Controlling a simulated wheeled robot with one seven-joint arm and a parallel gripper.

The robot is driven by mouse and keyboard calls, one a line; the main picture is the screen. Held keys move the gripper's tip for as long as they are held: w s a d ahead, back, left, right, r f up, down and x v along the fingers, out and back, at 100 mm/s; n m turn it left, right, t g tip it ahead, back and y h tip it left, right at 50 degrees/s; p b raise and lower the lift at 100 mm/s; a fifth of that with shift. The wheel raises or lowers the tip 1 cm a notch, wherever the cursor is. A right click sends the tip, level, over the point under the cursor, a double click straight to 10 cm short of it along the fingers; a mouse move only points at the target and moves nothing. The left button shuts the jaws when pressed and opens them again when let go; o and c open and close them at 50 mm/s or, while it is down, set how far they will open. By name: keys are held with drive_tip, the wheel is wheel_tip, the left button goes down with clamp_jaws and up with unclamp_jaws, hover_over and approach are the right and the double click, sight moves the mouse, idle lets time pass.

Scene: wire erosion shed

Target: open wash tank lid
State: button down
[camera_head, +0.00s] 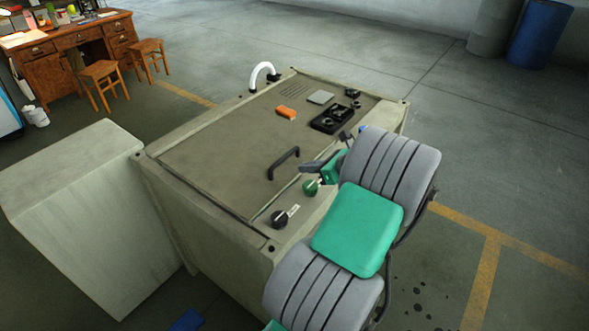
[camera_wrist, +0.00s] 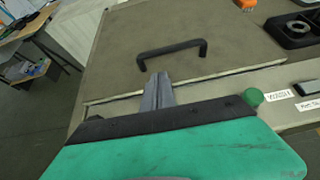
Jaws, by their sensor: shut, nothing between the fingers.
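The wash tank lid (camera_head: 215,155) is a flat grey-brown panel on top of a beige tank, and it lies closed. It also shows in the wrist view (camera_wrist: 120,50). A black bar handle (camera_head: 284,163) stands near the lid's front edge, and it shows in the wrist view (camera_wrist: 172,52) just beyond my fingers. My gripper (camera_head: 308,168) is shut and empty, to the right of the handle in the head view. In the wrist view my gripper (camera_wrist: 160,80) points at the handle, with a gap visible between them. My arm hides part of the tank's right side.
An orange brush (camera_head: 286,112), a grey block (camera_head: 320,97) and a black fixture (camera_head: 331,119) rest on top. A white curved pipe (camera_head: 262,74) rises behind. A pale box (camera_head: 75,205) stands left.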

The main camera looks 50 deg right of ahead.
sight(286, 175)
drive_tip(key=x, duration=0.9)
drive_tip(key=shift+w+a+p, duration=0.1)
drive_tip(key=shift+a+p, duration=0.05)
drive_tip(key=shift+p, duration=0.25)
